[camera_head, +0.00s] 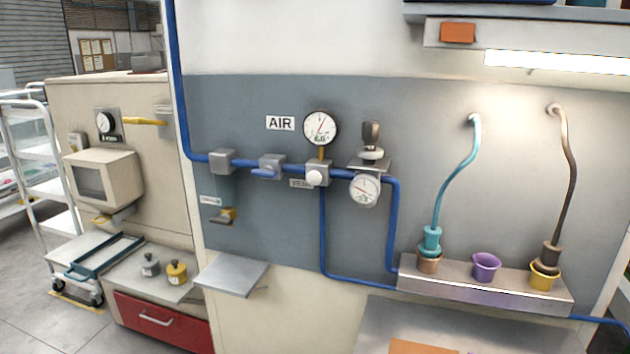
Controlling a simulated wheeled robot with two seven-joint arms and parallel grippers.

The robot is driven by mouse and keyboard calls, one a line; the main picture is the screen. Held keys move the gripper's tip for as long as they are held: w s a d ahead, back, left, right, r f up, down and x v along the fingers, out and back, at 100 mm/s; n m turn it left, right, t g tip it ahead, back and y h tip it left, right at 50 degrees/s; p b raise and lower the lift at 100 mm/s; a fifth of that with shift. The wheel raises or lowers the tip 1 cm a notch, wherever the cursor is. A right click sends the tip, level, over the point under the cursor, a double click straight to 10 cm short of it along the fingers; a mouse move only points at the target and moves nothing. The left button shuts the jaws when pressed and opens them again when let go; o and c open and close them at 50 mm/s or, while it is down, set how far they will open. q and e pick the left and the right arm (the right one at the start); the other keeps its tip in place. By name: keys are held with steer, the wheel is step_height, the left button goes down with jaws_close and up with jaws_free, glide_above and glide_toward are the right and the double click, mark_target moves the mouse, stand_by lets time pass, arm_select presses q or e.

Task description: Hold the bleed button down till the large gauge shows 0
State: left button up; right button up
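The large round gauge (320,128) is on the grey-blue wall panel, right of the AIR sign. Its red needle points up and slightly right, and its small readout looks like 6.0. Below it, a white round button (314,178) sits on the front of a grey block (318,168) in the blue pipe. A small label (301,184) beside it is too blurred to read surely. Nothing touches the button. Neither of my grippers is in view.
A smaller gauge (364,190) hangs right of the button, under a dark knob (371,134). A blue lever valve (265,172) is to the left. A grey shelf (232,275) juts out below. A ledge (485,284) holds cups and hose tools. The space before the button is clear.

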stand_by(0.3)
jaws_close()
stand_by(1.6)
